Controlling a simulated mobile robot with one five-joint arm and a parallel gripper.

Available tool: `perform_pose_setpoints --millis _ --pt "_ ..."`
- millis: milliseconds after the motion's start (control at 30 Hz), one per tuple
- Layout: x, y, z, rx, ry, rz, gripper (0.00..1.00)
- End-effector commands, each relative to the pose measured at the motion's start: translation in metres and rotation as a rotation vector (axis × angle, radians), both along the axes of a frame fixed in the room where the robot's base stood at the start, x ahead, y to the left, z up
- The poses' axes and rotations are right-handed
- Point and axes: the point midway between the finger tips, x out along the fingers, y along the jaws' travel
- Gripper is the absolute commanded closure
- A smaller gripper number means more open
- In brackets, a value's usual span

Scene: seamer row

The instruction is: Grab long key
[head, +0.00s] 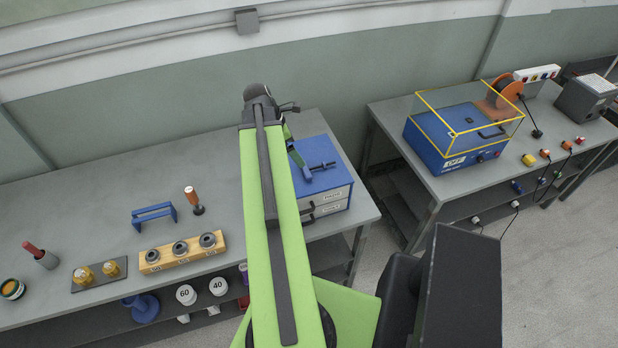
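A dark, slim tool with a short crossbar, which looks like the long key (322,166), lies on the blue top of a small drawer unit (326,200) at the right end of the left bench. My green arm rises through the middle of the head view and covers the left side of the drawer unit. The part of my arm beyond its dark top joint is mostly hidden. A small dark end piece, probably my gripper (299,160), shows just left of the long key, over the blue top. Its fingers are too small and too covered to read.
The left bench (80,215) holds a blue handle (153,214), an orange-handled tool (194,200), a wooden block with rings (180,250) and brass pieces on a plate (98,273). A blue machine with a yellow-framed cover (460,135) stands on the right bench. A floor gap separates the benches.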

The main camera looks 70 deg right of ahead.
Motion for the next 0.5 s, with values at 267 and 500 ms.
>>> perform_pose_setpoints --millis 267,500 --pt "-0.015 -0.013 -0.052 -0.001 -0.001 -0.001 0.00" --pt "-0.018 -0.013 -0.060 -0.001 -0.001 -0.001 0.00"
